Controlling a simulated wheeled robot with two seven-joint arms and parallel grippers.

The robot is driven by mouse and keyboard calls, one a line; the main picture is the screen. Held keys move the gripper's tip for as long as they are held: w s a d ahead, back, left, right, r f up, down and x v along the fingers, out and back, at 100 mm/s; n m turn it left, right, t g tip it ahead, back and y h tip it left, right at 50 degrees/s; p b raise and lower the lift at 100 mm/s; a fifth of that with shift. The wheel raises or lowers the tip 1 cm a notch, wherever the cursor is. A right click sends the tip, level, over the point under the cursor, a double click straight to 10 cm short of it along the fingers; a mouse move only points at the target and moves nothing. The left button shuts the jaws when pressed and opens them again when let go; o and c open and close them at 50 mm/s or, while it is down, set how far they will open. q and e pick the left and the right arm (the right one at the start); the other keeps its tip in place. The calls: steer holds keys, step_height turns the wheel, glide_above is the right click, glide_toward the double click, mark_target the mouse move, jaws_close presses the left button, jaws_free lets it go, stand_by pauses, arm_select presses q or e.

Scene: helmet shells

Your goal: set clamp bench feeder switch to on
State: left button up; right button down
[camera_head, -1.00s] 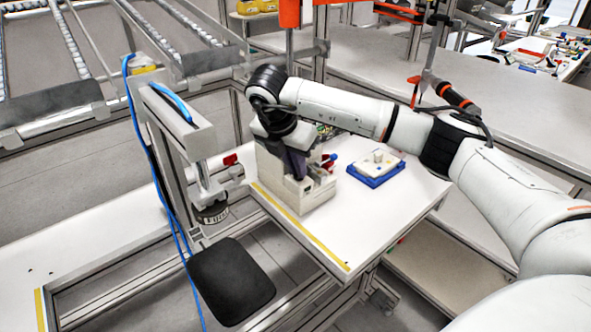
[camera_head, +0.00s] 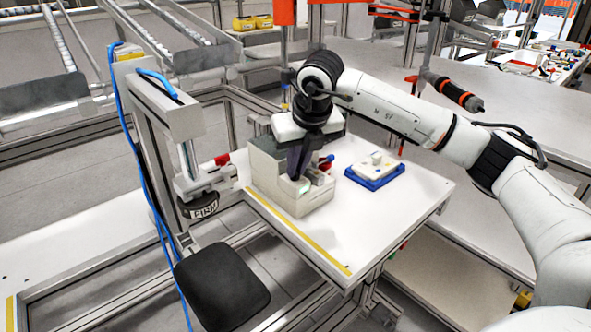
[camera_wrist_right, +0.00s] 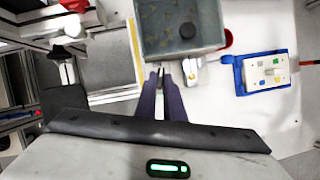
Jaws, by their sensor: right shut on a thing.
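The feeder is a pale grey box (camera_head: 267,170) on the white clamp bench (camera_head: 345,235), with an open top bin (camera_wrist_right: 180,28) in the right wrist view. My right gripper (camera_head: 296,177) points down at its front ledge. The dark fingertips (camera_wrist_right: 167,72) are close together beside small pale parts of the box. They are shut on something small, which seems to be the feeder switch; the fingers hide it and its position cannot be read. A green glow (camera_head: 305,188) shows on the box near the fingertips. My left gripper is not in view.
A blue tray (camera_head: 374,183) with a white knobbed block (camera_head: 376,164) stands right of the feeder. The bench front right is clear.

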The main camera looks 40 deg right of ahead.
steer(key=n+y, duration=0.1)
steer(key=n, duration=0.1)
steer(key=shift+d+n, duration=0.15)
steer(key=shift+n, duration=0.45)
steer(key=c, duration=1.9)
jaws_free()
steer(key=shift+o, duration=0.2)
steer(key=v, duration=1)
steer(key=shift+s+d, duration=0.2)
